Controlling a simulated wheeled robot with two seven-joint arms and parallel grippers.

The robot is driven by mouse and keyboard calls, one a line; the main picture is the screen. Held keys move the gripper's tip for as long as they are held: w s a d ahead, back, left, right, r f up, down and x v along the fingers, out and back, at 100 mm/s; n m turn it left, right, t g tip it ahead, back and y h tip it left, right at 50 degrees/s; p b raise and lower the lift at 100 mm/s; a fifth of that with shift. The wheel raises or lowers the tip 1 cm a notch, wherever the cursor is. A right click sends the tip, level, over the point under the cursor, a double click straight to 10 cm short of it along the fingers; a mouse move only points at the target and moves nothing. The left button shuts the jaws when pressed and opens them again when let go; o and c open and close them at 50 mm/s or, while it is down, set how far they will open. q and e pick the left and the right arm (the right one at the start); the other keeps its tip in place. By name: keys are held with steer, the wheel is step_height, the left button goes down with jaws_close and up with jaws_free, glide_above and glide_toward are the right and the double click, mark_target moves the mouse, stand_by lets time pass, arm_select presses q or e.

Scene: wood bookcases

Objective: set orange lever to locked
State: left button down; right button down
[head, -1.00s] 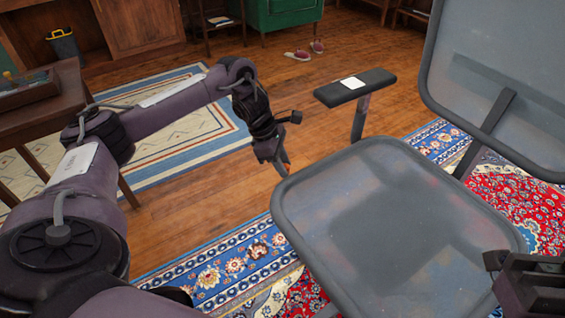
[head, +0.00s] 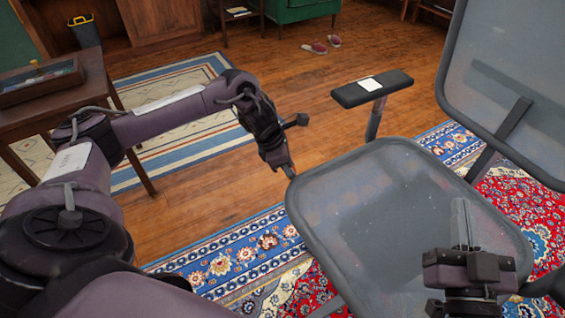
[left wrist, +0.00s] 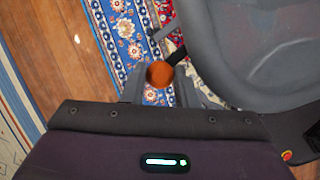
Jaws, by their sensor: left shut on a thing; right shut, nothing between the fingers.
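The orange lever (left wrist: 160,74) shows in the left wrist view as a round orange end on a dark stem, beside the grey chair's seat (left wrist: 245,60). My left gripper (left wrist: 162,84) is shut on it, one finger to each side. In the head view my left gripper (head: 289,170) points down at the left edge of the chair seat (head: 390,215), and the lever is hidden there. I cannot read the lever's setting. My right gripper (head: 462,215) is shut and empty, in front of the seat's right part in the head view.
The chair's armrest (head: 372,88) stands behind the seat and its backrest (head: 505,85) rises at the right. A wooden table (head: 65,105) stands at the left. Patterned rugs (head: 245,255) and open wooden floor (head: 190,215) lie around. Slippers (head: 315,47) lie far back.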

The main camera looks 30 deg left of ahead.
arm_select(q)
steer(key=c, duration=1.1)
jaws_free()
steer(key=shift+c, duration=0.2)
